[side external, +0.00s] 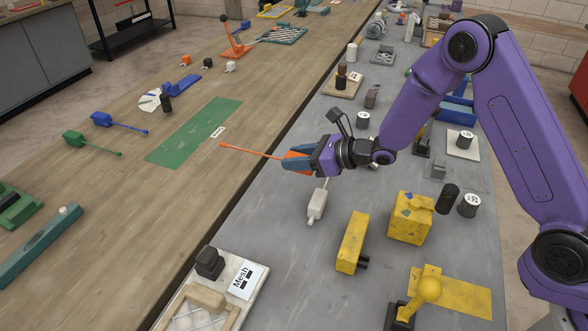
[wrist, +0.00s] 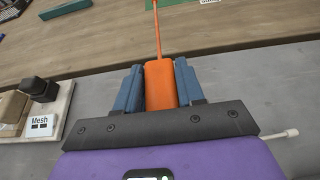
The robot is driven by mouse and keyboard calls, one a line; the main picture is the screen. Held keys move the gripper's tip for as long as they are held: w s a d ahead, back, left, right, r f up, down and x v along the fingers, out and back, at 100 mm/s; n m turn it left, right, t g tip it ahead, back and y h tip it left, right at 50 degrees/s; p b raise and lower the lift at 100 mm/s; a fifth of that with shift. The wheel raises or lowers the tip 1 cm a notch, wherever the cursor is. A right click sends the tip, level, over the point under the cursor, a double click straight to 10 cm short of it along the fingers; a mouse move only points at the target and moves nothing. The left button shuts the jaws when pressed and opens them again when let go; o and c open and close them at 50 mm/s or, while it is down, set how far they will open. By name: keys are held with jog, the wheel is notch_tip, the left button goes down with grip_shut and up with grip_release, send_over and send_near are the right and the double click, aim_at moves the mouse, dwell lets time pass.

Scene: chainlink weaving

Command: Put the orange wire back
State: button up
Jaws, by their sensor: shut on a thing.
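The orange wire (side external: 250,152) is a thin rod with a small tip and a thicker orange block at its near end. My gripper (side external: 297,160) is shut on that block, with the rod pointing left over the edge of the wooden bench. In the wrist view the orange wire's block (wrist: 160,84) sits between the two blue fingers of my gripper (wrist: 160,88), and the rod runs up the picture. A blue wire (side external: 120,124) and a green wire (side external: 92,143) of like shape lie on the wooden bench at the left. A white wire (side external: 318,203) lies on the grey table below my gripper.
A green mat (side external: 194,134) lies on the wooden bench. A board with a "Mesh" label (side external: 240,280) and a black knob is at the front. Yellow blocks (side external: 410,217) stand on the grey table at right.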

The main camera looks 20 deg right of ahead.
jog(key=shift+w+a+f, duration=0.15)
jog(key=shift+w+f, duration=0.2)
jog(key=shift+f, duration=0.1)
jog(key=f, duration=0.2)
jog(key=shift+w+a+f, duration=0.1)
jog(key=shift+w+f, duration=0.1)
jog(key=shift+f, duration=0.55)
jog(key=shift+f, duration=0.45)
jog(key=shift+f, duration=0.1)
jog(key=o, duration=1.1)
